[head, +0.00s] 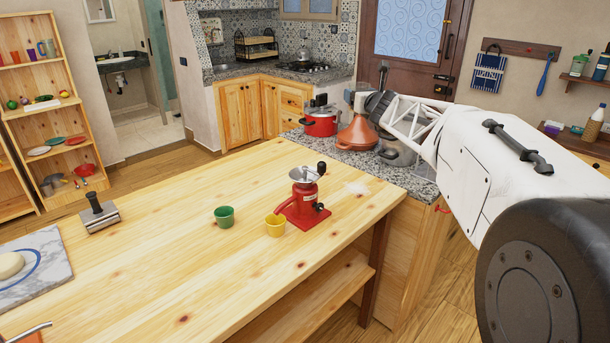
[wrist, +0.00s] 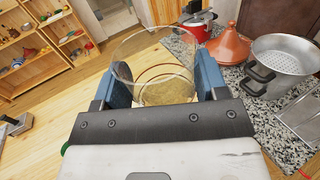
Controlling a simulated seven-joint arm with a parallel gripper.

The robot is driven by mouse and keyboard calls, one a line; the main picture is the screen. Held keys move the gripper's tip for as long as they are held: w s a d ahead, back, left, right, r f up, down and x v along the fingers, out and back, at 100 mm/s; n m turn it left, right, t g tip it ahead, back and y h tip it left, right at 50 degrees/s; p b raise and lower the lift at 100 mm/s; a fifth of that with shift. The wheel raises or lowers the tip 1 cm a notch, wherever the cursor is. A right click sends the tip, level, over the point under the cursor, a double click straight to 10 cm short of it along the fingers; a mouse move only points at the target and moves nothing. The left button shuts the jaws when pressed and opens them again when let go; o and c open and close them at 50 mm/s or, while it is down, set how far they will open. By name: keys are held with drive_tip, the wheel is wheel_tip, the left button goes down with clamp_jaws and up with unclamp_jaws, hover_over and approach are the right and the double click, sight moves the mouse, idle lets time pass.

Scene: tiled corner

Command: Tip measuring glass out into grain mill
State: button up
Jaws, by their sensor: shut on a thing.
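My gripper (wrist: 163,82) is shut on the clear measuring glass (wrist: 150,48), one blue finger on each side of it, in the wrist view. Pale tan grain (wrist: 168,92) lies in the bottom of the glass. In the head view the arm reaches in from the right, with its end over the stone counter by the orange tagine; the glass cannot be made out clearly there. The red grain mill (head: 303,208), with a metal hopper (head: 304,174) on top and a dark-knobbed crank, stands upright on the wooden table, left of and nearer than my gripper. The wrist view does not show the mill.
A yellow cup (head: 275,226) stands close by the mill, and a green cup (head: 224,217) farther left. The counter holds a red pot (head: 320,122), the tagine (head: 357,137) and a steel pot (wrist: 284,58). The wooden table (head: 190,270) is largely clear in front.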

sight(350, 84)
drive_tip(key=shift+s+r+m+h, duration=0.1)
drive_tip(key=shift+r+m+h, duration=0.2)
drive_tip(key=shift+r, duration=0.6)
drive_tip(key=shift+s+r+m+h, duration=0.1)
drive_tip(key=shift+r+m+h, duration=0.15)
drive_tip(key=shift+r, duration=0.65)
drive_tip(key=shift+w+a+r+h, duration=0.2)
drive_tip(key=shift+a+r, duration=0.1)
drive_tip(key=shift+r, duration=0.15)
drive_tip(key=shift+w+a+r+h, duration=0.1)
drive_tip(key=shift+w+a+r, duration=0.15)
drive_tip(key=shift+r, duration=0.15)
drive_tip(key=shift+w+a+f+n+y, duration=0.25)
drive_tip(key=shift+w+a+f+y, duration=0.2)
drive_tip(key=shift+a+y, duration=0.1)
drive_tip(key=shift+w+a+f+n+y, duration=0.4)
drive_tip(key=shift+w+a+f, duration=0.15)
drive_tip(key=shift+w+f, duration=0.15)
drive_tip(key=a+f+n+g+y, duration=0.3)
drive_tip(key=f, duration=0.6)
drive_tip(key=w+a+f+n+g+y, duration=0.1)
drive_tip(key=a+f+n+g+y, duration=0.2)
drive_tip(key=f, duration=0.6)
drive_tip(key=a+f+n+g+y, duration=0.3)
drive_tip(key=f+y, duration=0.1)
drive_tip(key=f, duration=0.5)
drive_tip(key=shift+w+g+y, duration=0.3)
drive_tip(key=shift+w+g, duration=0.1)
